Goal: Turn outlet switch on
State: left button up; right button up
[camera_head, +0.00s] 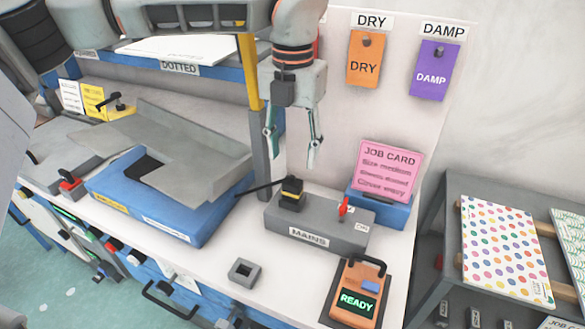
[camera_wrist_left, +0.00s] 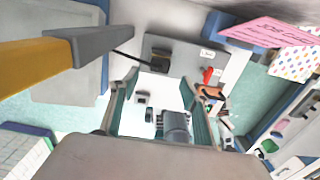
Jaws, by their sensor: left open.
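The grey outlet box (camera_head: 318,224) labelled MAINS lies on the white bench. Its red switch (camera_head: 343,208) stands up at the right part of the top, beside small white labels, one reading ON. A black and yellow plug (camera_head: 291,193) with a dark cable sits at its left part. My left gripper (camera_head: 290,150) is open and empty, pointing down above and behind the box, apart from it. In the left wrist view the box (camera_wrist_left: 190,60) and the red switch (camera_wrist_left: 208,75) show beyond the open fingers (camera_wrist_left: 160,115).
A pink job card (camera_head: 388,171) stands in a blue holder just behind the box. An orange READY device (camera_head: 356,295) and a small grey square block (camera_head: 243,272) lie in front. A yellow and grey post (camera_head: 258,150) stands close left of my gripper.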

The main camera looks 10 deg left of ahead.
aim_at(344, 207)
jog(key=k, duration=1)
